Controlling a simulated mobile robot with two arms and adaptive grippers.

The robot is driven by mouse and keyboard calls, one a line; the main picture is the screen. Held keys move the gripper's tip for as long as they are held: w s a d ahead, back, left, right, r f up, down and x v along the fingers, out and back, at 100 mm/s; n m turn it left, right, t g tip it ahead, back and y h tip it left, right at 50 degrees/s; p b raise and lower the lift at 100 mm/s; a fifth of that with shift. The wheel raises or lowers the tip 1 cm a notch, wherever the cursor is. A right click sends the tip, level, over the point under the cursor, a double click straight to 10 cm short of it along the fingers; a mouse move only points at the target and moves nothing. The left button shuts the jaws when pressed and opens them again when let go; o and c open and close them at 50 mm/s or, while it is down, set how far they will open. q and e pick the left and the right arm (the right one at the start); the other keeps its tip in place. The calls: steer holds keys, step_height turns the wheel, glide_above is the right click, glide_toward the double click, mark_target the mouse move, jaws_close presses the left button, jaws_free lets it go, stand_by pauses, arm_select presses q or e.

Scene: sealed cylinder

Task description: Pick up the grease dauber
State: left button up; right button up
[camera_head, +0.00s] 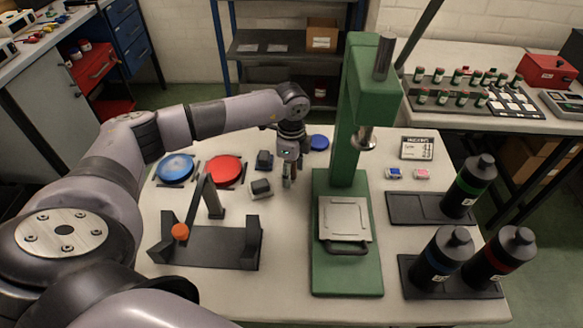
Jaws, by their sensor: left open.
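My left gripper (291,180) points down over the table (280,270), just left of the green press. Its jaws are open, seen small and from behind. I cannot tell for certain which item is the grease dauber. Two small dark blocks lie left of the gripper: one farther back (264,160) and one nearer on a pale base (260,188). A thin upright shape shows at the fingertips; I cannot tell whether it is a finger or a thing between them. My right gripper is not in view.
The green press (364,110) stands right of the gripper. A blue disc (175,168), a red disc (225,170) and a black cradle (213,247) lie to the left. Dark bottles (468,186) stand in trays at right. The table's front is clear.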

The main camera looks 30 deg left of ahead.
arm_select(q)
steer(key=shift+f, duration=0.15)
steer(key=shift+c, duration=0.6)
jaws_close()
